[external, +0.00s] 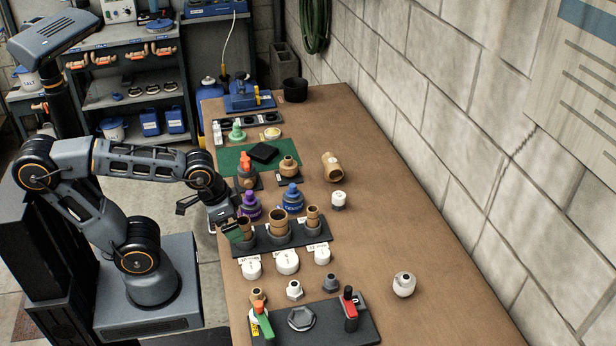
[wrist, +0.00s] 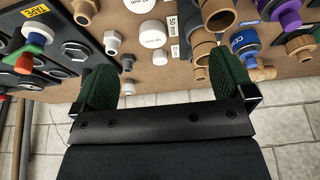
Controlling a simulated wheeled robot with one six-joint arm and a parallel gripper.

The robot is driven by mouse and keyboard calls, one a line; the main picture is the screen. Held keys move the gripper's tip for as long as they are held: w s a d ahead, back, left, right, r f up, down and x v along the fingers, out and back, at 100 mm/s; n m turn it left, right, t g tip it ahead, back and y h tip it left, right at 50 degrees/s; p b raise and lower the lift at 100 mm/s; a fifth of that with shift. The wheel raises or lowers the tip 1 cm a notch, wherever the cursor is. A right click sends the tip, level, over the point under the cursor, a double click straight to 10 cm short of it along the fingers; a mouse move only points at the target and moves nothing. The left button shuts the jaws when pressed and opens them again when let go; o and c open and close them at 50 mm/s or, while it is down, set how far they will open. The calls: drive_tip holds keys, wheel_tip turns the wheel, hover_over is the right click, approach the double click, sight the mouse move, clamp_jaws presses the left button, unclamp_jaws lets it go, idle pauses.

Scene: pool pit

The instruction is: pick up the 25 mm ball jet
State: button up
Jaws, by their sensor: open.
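In the wrist view a small white fitting (wrist: 159,57) lies between and beyond my fingertips, untouched. My gripper (external: 229,225) is open and empty at the table's left edge, beside the pipe holder. Its green-padded fingers also show in the wrist view (wrist: 160,80).
A black holder (external: 262,247) with several brown pipe stubs stands behind the white fittings. A black board (external: 325,322) with a hex plate and two valves lies in front, near small hex fittings (external: 294,290). A loose grey-white fitting (external: 403,284) stands right. The table's right side is mostly clear.

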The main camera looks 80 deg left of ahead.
idle(0.3)
drive_tip(key=shift+c, duration=1.1)
